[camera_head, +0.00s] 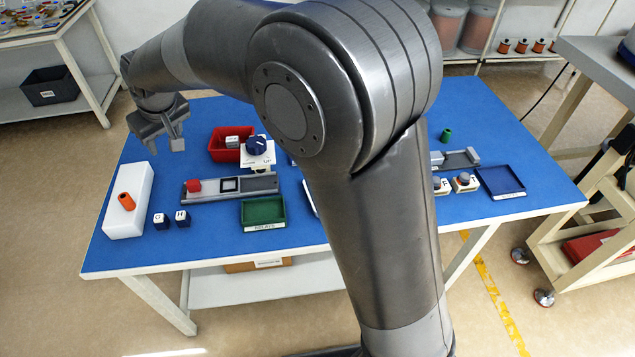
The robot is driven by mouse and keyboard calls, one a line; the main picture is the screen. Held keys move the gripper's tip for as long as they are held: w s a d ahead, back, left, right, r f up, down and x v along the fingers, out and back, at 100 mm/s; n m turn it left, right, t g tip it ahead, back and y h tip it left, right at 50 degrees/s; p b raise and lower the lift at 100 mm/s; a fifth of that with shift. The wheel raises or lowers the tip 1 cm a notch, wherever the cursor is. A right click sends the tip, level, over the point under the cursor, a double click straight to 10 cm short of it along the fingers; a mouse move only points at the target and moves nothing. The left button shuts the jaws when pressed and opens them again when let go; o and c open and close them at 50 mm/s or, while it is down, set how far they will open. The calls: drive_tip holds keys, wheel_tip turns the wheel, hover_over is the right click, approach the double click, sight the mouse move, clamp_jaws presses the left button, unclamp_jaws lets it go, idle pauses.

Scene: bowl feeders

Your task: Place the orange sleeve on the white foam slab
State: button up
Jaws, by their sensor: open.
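The orange sleeve (126,201) is a short tube lying on its side on top of the white foam slab (135,178). The slab lies near the left end of the blue table. My gripper (177,147) hangs above the table's back left part, beyond the slab and to its right. It is open and empty, and apart from the sleeve. My arm crosses the middle of the view and hides the centre of the table.
A red bin (218,153), a grey fixture (206,195) with a red block, and a green tray (283,212) stand right of the slab. Two dark cubes (171,219) sit close beside it. A blue tray (507,194) lies at the far right.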

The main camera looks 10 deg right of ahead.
drive_tip(key=s+d+r+m+t+h, duration=0.15)
drive_tip(key=s+d+r, duration=0.3)
drive_tip(key=d, duration=0.75)
drive_tip(key=s+d+r+m, duration=0.3)
drive_tip(key=s+d+r, duration=0.15)
drive_tip(key=d, duration=0.85)
drive_tip(key=s+d+f+m+h, duration=0.1)
drive_tip(key=s+d+f+m, duration=0.3)
drive_tip(key=s+d, duration=0.9)
drive_tip(key=s, duration=0.3)
